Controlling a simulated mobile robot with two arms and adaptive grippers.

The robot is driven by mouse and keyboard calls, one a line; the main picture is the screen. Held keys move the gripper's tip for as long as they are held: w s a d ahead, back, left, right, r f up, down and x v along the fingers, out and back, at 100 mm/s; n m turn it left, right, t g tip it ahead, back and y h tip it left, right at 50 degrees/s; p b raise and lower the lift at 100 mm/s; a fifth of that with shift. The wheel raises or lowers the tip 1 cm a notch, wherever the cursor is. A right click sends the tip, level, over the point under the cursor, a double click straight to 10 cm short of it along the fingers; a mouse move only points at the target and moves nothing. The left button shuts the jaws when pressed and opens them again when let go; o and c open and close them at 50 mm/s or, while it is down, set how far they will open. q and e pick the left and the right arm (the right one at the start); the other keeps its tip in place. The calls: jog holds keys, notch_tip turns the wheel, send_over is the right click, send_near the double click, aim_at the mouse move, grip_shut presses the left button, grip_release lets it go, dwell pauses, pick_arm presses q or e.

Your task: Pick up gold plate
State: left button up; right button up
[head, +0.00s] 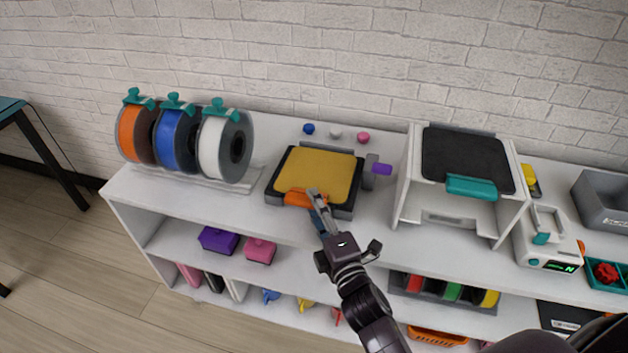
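The gold plate (318,172) lies flat on a dark square base (272,192) on top of the white shelf unit, in the middle of the head view. An orange tab (293,198) sits at its front edge. My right gripper (316,197) reaches up from below, with its fingertips at that front edge, beside or over the right part of the tab. The fingers look close together and cover part of the tab. I cannot tell whether they grip it. My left gripper is not in view.
Filament spools (222,146) stand left of the base. A white machine with a dark top (464,155) stands further right. Small coloured knobs (336,134) lie behind, near the brick wall.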

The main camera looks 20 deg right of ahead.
jog(key=w, duration=0.3)
jog(key=shift+f, duration=0.25)
jog(key=shift+w, duration=0.35)
jog(key=shift+r, duration=0.1)
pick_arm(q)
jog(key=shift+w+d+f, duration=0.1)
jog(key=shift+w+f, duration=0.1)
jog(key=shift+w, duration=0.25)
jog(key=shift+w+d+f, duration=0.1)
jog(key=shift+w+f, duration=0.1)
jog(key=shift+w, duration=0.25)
pick_arm(e)
jog(key=shift+a, duration=0.1)
grip_shut()
